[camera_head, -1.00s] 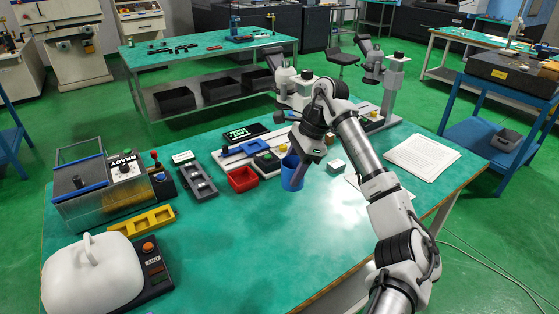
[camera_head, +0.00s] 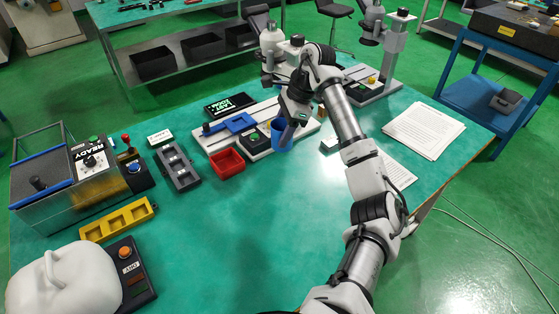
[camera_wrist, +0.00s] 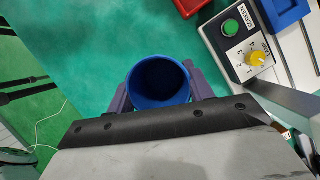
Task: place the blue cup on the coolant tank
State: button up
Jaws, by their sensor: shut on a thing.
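The blue cup (camera_head: 281,134) is near the middle of the green table in the head view, in front of the slide device. It also shows in the wrist view (camera_wrist: 159,82), mouth facing the camera, its inside dark and empty. My gripper (camera_head: 287,138) is shut on the cup, with one finger on each side of it. Whether the cup touches the table is hard to tell. The coolant tank is probably the clear-walled box with the READY panel (camera_head: 42,170) at the left of the table; a blue-edged dark surface and a black knob show on it.
A white rounded cover (camera_head: 65,281) stands front left. Papers (camera_head: 424,130) lie at right. The table's front middle is clear.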

notch_tip(320, 180, down, 14)
jog(key=p, duration=0.3)
jog(key=shift+w+p, duration=0.1)
jog(key=shift+p, duration=0.3)
jog(key=shift+f, duration=0.1)
jog(key=o, duration=1)
jog(key=shift+c, duration=0.2)
